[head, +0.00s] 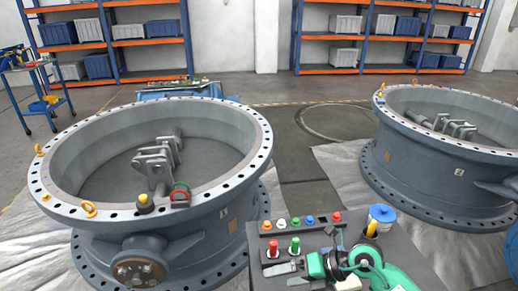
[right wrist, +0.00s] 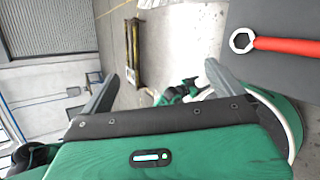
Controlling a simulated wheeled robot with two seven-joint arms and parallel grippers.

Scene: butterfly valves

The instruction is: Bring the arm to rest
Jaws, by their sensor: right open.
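My right gripper (head: 286,276) is over the front part of a dark tool table (head: 400,246), with its fingers towards the left. In the right wrist view its two grey fingers stand wide apart with nothing between them (right wrist: 155,82). My left gripper is not seen. No object is held in the right gripper.
A large flanged butterfly valve (head: 102,219) stands left of the table, and another valve (head: 420,150) stands at the right. Coloured knobs (head: 309,219) and a blue-lidded can (head: 382,214) are on the table. A red-handled ring wrench (right wrist: 285,45) lies on a dark surface.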

